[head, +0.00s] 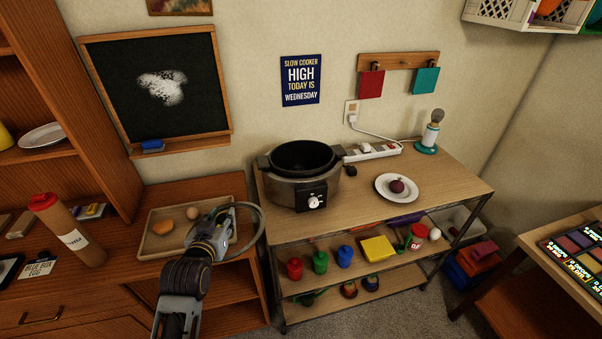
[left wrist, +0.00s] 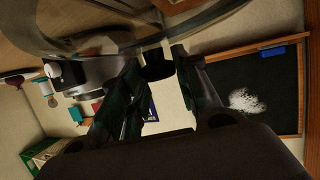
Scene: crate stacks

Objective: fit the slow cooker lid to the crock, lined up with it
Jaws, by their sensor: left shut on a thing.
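The slow cooker (head: 290,192) stands on the wooden top of a shelf cart, its dial facing forward. Its dark crock (head: 303,157) is open at the top, with no lid on it. My left gripper (head: 226,215) is shut on the lid's dark knob (left wrist: 155,64), left of and in front of the cooker. The clear glass lid (head: 262,222) is tilted steeply and held apart from the crock. In the left wrist view, the lid's glass and rim (left wrist: 205,22) curve across the top. My right gripper is not in view.
A tray (head: 156,226) with an egg and an orange-brown oval thing lies behind my left gripper. Right of the cooker are a power strip (head: 372,152), a plate (head: 383,185) with an onion, and a lamp (head: 430,135). The cart top's front is clear.

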